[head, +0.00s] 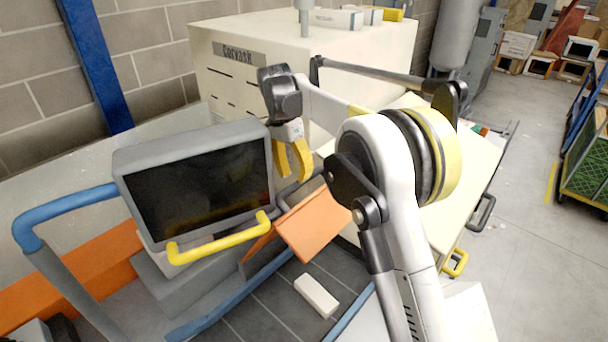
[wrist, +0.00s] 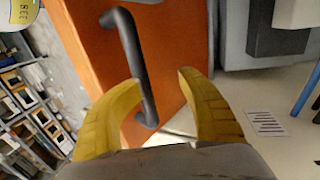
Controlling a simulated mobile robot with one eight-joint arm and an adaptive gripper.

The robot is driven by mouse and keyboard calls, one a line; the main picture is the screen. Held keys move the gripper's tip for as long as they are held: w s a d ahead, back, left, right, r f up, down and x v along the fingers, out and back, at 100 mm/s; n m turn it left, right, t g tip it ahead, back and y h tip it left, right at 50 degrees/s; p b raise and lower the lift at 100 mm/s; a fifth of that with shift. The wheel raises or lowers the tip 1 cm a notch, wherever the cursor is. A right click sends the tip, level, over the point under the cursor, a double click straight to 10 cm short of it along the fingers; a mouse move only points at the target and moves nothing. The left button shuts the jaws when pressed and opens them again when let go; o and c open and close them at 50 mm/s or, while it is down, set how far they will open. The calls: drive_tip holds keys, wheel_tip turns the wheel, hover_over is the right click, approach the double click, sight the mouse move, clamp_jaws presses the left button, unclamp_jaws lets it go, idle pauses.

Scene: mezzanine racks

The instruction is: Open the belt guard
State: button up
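The belt guard looks to be the orange panel (head: 313,220), tilted over the dark belt in the head view. In the wrist view the orange panel (wrist: 172,45) fills the middle and carries a dark grey bar handle (wrist: 133,55). My gripper (head: 292,172) is at the panel's upper edge, with its yellow fingers pointing down. In the wrist view my gripper (wrist: 160,80) has its fingers spread, with the lower end of the handle between them, nearer the left finger. I cannot tell if a finger touches the handle. The guard's hinge does not show clearly.
A grey housing with a dark screen (head: 205,190) and yellow handle (head: 220,245) stands left of my gripper. A white block (head: 316,296) lies on the dark belt (head: 270,310) below. A cream cabinet (head: 300,60) stands behind. Open floor (head: 520,150) lies at the right.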

drive_tip(key=v, duration=1.2)
idle(0.4)
drive_tip(key=shift+f, duration=0.1)
